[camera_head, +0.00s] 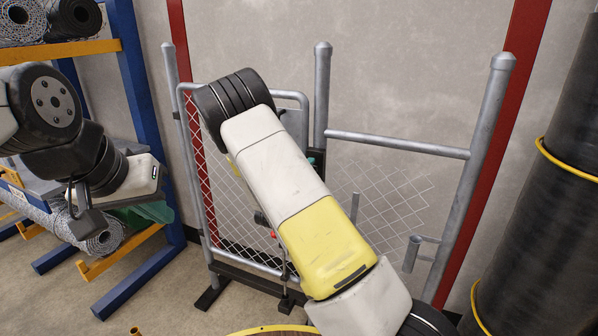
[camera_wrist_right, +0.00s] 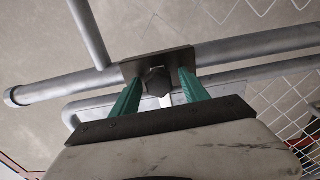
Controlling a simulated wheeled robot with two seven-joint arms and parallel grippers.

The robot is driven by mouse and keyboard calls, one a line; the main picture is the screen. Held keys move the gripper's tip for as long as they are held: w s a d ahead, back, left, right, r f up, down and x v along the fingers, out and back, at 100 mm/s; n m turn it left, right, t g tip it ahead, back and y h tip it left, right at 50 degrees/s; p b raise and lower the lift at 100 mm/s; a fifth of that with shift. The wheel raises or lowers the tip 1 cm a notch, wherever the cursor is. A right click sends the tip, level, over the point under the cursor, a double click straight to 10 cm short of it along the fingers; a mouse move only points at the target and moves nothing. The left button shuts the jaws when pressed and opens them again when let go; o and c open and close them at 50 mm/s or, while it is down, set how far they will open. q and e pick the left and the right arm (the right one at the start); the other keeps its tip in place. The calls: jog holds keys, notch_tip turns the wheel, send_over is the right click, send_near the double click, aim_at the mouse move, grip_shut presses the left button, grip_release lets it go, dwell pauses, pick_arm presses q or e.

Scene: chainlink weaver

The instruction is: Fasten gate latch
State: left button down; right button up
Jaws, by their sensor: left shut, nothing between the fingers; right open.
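The grey tubular gate (camera_head: 240,265) with chain-link mesh stands against the wall, mostly behind my right arm. A dark latch plate (camera_wrist_right: 130,68) is fixed to a grey post (camera_wrist_right: 60,87) in the right wrist view. A dark hexagonal knob (camera_wrist_right: 154,80) sits on the plate. My right gripper (camera_wrist_right: 160,88) is open, its green fingers on either side of the knob; contact cannot be told. In the head view the latch area is mostly hidden by my right arm. My left gripper (camera_head: 150,212) is shut and empty at the left, near the rack, away from the gate.
A blue and orange rack (camera_head: 132,75) holding mesh rolls (camera_head: 100,235) stands at the left. A large black roll (camera_head: 545,170) with yellow bands stands at the right. Loose mesh (camera_head: 385,205) shows right of the middle post. Some floor is clear at the lower left.

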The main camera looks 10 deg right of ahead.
jog(key=v, duration=0.7)
jog(key=shift+s+a, duration=0.15)
jog(key=shift+s, duration=0.1)
jog(key=s+a+r+m+g+y, duration=0.55)
jog(key=s+r+m+y, duration=0.25)
jog(key=s+r+y, duration=0.4)
jog(key=s+d+r+m+g, duration=0.1)
jog(key=s+d+r, duration=0.1)
jog(key=s, duration=0.8)
jog(key=s+d+r+m+g, duration=0.1)
jog(key=s+d+r+g, duration=0.1)
jog(key=s, duration=0.8)
jog(key=shift+d+r+m, duration=0.2)
jog(key=shift+d+m, duration=0.2)
jog(key=shift+d, duration=0.25)
